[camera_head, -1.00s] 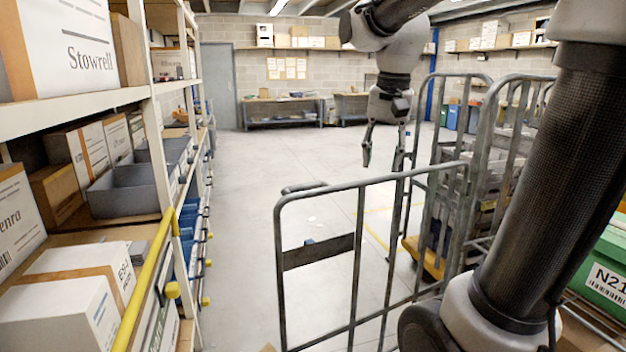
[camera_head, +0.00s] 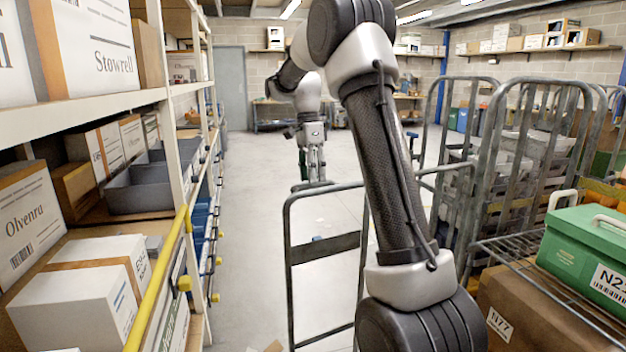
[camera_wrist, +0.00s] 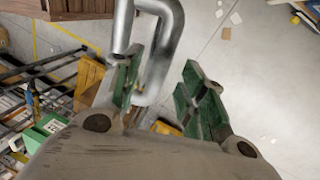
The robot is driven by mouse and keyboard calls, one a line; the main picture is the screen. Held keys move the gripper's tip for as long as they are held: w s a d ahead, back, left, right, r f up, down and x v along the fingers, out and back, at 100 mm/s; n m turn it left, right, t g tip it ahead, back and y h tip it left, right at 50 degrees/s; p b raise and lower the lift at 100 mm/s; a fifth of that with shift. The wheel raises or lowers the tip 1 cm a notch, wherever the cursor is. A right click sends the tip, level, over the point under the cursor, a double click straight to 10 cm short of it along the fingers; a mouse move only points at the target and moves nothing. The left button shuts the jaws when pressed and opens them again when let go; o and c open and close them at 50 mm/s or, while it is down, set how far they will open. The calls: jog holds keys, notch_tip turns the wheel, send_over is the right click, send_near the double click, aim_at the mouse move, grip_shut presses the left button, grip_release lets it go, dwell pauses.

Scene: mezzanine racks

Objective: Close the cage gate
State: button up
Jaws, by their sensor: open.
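The cage gate (camera_head: 325,248) is a grey tubular frame with a dark flat plate across it. It stands swung out from the cage (camera_head: 490,160) into the aisle, to the left of the cage. My gripper (camera_head: 312,178) is at the top left part of the gate, pointing down. In the wrist view my gripper (camera_wrist: 165,65) is open, with green pads on both fingers. A bent grey gate tube (camera_wrist: 163,45) shows between the fingers, closer to the left one. Whether it touches that finger I cannot tell. My arm hides the gate's right side in the head view.
A rack (camera_head: 170,130) with boxes and grey bins lines the left, with a yellow rail (camera_head: 160,275) along it. A green tote (camera_head: 590,250) and a cardboard box (camera_head: 525,310) are at the right. The aisle floor (camera_head: 245,200) left of the gate is clear.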

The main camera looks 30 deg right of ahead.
jog(key=shift+s+f, duration=0.2)
jog(key=shift+f, duration=0.65)
grip_shut()
